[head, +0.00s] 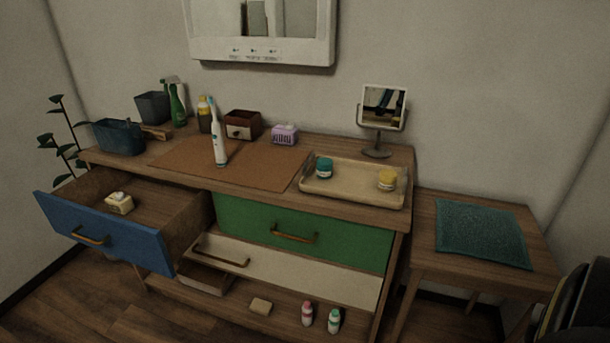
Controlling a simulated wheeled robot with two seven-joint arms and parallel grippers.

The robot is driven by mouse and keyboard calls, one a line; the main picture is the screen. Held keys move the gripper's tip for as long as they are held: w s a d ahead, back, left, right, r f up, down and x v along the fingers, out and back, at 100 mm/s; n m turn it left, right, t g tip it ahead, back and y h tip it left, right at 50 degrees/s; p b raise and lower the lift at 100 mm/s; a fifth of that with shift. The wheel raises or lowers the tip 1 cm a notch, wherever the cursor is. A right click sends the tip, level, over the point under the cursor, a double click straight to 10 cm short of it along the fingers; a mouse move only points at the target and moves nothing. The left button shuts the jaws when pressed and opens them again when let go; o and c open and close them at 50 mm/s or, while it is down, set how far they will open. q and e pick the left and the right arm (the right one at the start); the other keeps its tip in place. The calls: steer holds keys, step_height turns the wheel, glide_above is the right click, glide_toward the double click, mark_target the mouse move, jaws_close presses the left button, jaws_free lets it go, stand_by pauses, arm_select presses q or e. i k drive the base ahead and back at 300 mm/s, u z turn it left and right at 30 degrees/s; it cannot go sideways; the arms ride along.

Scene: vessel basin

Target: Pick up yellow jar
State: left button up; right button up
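Neither of my grippers shows in the head view, and nothing touches the yellow jar.
A mirror on a stand (382,110) rises just behind the tray. An electric toothbrush (218,135) stands on a brown mat (190,164) to the left. The blue drawer (105,232) is pulled out. A side table (425,217) with a teal cloth (482,234) adjoins at right.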

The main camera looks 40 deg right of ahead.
mark_target(388, 177)
steer(key=u, duration=0.2)
steer(key=i, duration=1.45)
steer(key=z, duration=2.2)
